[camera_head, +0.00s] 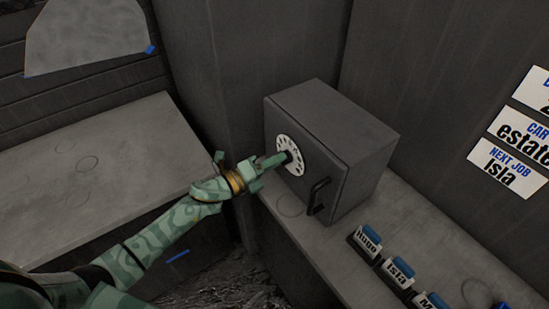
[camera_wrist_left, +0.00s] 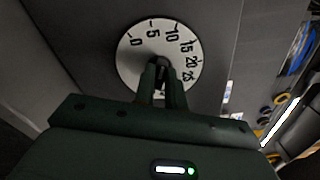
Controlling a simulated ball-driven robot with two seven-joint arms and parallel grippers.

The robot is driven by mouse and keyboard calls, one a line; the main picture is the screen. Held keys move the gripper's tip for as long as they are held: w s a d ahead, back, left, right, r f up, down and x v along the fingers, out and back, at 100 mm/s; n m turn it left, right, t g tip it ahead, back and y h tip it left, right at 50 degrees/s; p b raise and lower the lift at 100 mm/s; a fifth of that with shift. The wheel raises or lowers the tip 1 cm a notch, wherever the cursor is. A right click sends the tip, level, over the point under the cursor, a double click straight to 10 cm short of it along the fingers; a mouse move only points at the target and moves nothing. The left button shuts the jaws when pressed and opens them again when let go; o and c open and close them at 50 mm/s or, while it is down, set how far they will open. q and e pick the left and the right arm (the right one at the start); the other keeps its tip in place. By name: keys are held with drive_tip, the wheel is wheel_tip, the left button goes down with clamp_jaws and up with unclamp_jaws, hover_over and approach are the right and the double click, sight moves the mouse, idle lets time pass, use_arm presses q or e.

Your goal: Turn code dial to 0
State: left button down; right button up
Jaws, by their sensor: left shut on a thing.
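The code dial is a white disc (camera_head: 284,150) with black numbers on the front of a dark grey safe (camera_head: 330,145). In the left wrist view the dial (camera_wrist_left: 133,62) shows 0, 5, 10, 15, 20 and 25 around its rim, with 0 at the upper left and 5 near the top. My left gripper (camera_head: 280,159) is shut on the dark knob (camera_wrist_left: 158,62) at the dial's centre. The fingers hide the lower part of the dial and most of the knob. Any pointer mark is too small to make out. My right gripper is not in view.
The safe stands on a grey counter (camera_head: 395,245), its black handle (camera_head: 318,196) right of the dial. Signs (camera_head: 507,163) hang on the right wall. A bare bench (camera_head: 90,170) is at left.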

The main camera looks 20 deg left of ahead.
use_arm(q)
drive_tip(key=n+p, duration=0.4)
drive_tip(key=n, duration=0.6)
drive_tip(key=shift+f, duration=0.15)
drive_tip(key=shift+n, duration=0.4)
drive_tip(key=c, duration=1.4)
unclamp_jaws()
drive_tip(key=shift+c, duration=0.2)
drive_tip(key=shift+a, duration=0.1)
drive_tip(key=v, duration=1.6)
drive_tip(key=shift+s+f, duration=0.1)
drive_tip(key=shift+s, duration=0.05)
